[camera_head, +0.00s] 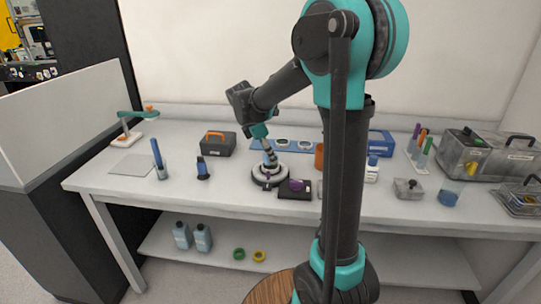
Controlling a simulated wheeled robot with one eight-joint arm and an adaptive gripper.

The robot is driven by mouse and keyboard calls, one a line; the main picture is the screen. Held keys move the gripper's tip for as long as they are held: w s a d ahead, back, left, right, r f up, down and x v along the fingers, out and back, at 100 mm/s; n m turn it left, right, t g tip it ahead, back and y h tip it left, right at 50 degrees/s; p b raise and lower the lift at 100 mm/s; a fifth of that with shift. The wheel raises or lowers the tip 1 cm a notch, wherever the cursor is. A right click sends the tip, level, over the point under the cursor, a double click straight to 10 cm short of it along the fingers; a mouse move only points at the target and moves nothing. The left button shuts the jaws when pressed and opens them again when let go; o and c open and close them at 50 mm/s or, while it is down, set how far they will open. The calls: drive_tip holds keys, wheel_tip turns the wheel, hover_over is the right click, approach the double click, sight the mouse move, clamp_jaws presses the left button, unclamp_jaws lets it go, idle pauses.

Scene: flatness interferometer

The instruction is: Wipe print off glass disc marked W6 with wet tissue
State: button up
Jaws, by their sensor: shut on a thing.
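My gripper (269,159) reaches down from the left of my arm to a round stand (268,183) with a pale rim and dark side, near the middle of the bench. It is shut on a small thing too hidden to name. Its tips are over the stand's top; I cannot tell whether they touch. A blue mat (257,144) behind it bears pale round discs, one of them a disc (282,142) right of my gripper. No W6 mark can be read, and I cannot make out a tissue or a print.
A black block (306,195) with a purple top piece is close right of the stand. A dark bottle (203,170) and a cup with a blue stick (160,165) stand left. A grey case (219,146) is behind. My arm hides part of the bench.

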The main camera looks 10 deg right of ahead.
drive_tip(key=shift+f, duration=0.6)
idle(0.5)
drive_tip(key=shift+d, duration=0.15)
drive_tip(key=shift+w+d, duration=0.1)
drive_tip(key=shift+d, duration=0.4)
drive_tip(key=shift+a, duration=0.8)
drive_tip(key=shift+a, duration=0.1)
drive_tip(key=shift+s+a, duration=0.2)
drive_tip(key=shift+a, duration=0.25)
drive_tip(key=shift+w+d, duration=0.1)
drive_tip(key=shift+d, duration=0.65)
drive_tip(key=shift+d, duration=0.1)
drive_tip(key=shift+w+d, duration=0.15)
drive_tip(key=shift+d, duration=0.45)
